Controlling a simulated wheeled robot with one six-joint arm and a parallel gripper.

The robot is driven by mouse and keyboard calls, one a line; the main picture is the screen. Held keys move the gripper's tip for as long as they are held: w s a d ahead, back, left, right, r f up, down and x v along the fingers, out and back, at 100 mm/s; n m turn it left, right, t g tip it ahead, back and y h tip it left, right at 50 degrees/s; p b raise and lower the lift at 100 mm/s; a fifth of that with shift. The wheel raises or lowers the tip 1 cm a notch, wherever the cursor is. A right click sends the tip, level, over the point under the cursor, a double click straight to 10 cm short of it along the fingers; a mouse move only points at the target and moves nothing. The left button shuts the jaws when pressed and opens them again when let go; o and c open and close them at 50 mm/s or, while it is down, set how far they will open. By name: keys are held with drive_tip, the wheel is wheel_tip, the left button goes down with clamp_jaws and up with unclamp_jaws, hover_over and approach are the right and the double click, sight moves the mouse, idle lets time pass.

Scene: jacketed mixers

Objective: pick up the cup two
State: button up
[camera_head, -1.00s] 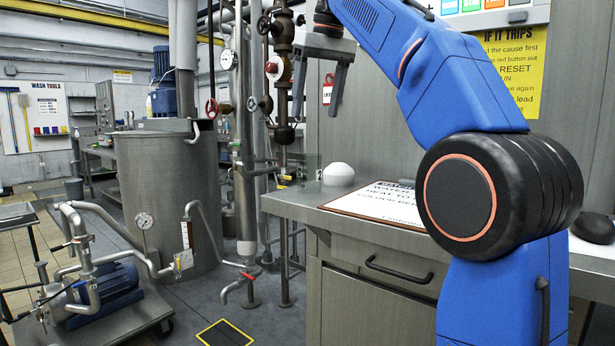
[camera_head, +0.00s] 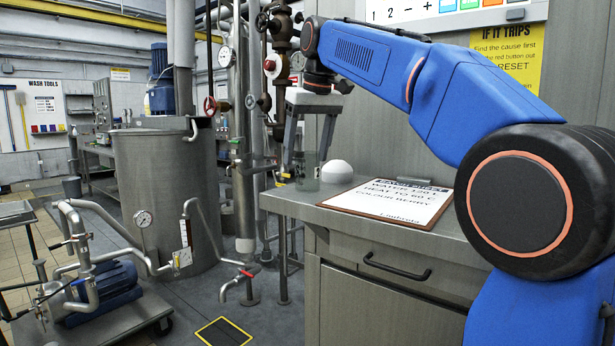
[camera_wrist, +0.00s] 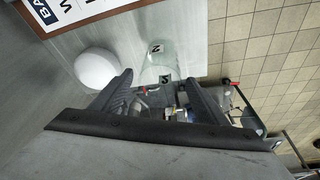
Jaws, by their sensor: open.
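The cup two is a clear glass cup (camera_head: 308,181) standing at the left end of the steel bench top. In the wrist view the see-through cup (camera_wrist: 158,62) shows small black-and-white tags; the one on top looks like a sideways 2. My gripper (camera_head: 306,160) is open and points down at the cup, with one finger on each side of its upper part in the head view. In the wrist view my gripper (camera_wrist: 160,79) has its fingertips apart with the cup between and slightly beyond them. I cannot tell if either finger touches the glass.
A white dome (camera_head: 337,172) stands close to the right of the cup. A framed recipe board (camera_head: 393,202) lies on the bench top (camera_head: 290,202) further right. The bench edge is near the cup, with pipes and a valve behind. A steel tank (camera_head: 165,190) stands left.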

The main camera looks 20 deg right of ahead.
sight(305, 167)
drive_tip(key=x, duration=0.4)
drive_tip(key=shift+f, duration=0.45)
drive_tip(key=c, duration=1.1)
drive_tip(key=shift+r, duration=0.1)
